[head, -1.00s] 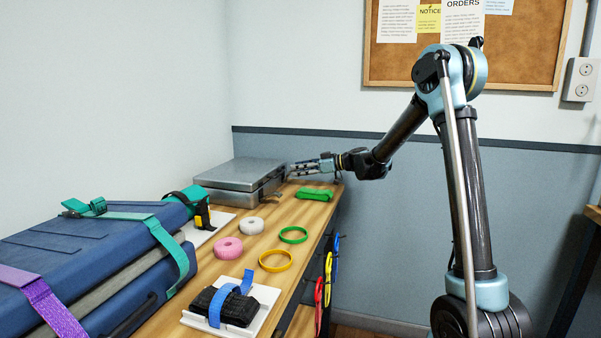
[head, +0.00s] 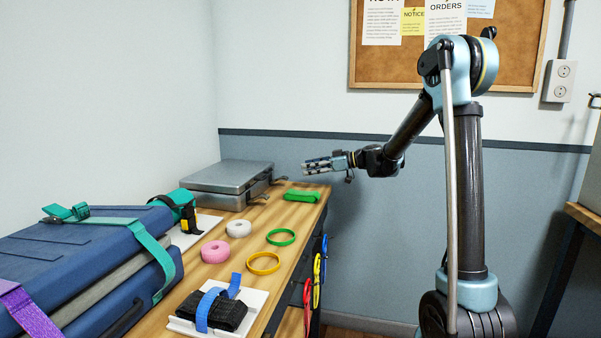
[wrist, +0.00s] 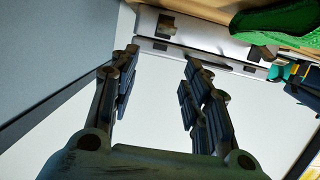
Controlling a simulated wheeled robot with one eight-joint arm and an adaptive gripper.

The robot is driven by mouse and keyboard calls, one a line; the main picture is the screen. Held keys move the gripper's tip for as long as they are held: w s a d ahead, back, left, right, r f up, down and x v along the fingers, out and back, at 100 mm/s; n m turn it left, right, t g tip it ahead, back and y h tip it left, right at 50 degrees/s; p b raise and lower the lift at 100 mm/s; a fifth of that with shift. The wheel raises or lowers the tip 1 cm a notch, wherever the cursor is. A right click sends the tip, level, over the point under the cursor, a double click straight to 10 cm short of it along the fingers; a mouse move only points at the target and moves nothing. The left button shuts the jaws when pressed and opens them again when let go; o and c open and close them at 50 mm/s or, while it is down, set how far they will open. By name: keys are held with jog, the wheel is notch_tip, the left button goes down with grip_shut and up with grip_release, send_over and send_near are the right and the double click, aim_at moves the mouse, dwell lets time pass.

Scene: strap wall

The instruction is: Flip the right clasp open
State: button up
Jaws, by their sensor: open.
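A closed grey metal case (head: 226,178) lies at the far end of the bench, its clasp side facing right. Small clasps show along that side, one nearer (head: 254,197) and one toward the back wall; their positions are too small to tell there. In the wrist view the case front (wrist: 205,38) crosses the top, with the left-hand clasp (wrist: 166,24) and another clasp (wrist: 262,53) on it. My gripper (head: 306,167) is open and empty, to the right of the case and apart from it. Its spread fingers also show in the wrist view (wrist: 160,75).
A green folded strap (head: 301,196) lies on the bench beside the case. Tape rolls, green and yellow rings, and a blue strapped suitcase (head: 80,255) sit nearer.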

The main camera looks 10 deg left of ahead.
jog(key=shift+v, duration=1.05)
jog(key=s+d+f+m+h, duration=0.5)
jog(key=s+d+f, duration=0.1)
jog(key=s+d, duration=0.7)
jog(key=s+d+f+m+t+h, duration=0.1)
jog(key=s+d+f+m+h, duration=0.4)
jog(key=s+d, duration=0.8)
jog(key=s+d+f+m+h, duration=0.5)
jog(key=s+d+f+m, duration=0.2)
jog(key=s+d, duration=0.6)
jog(key=shift+d+f+t, duration=0.3)
jog(key=shift+d+f, duration=0.2)
jog(key=shift+d, duration=0.3)
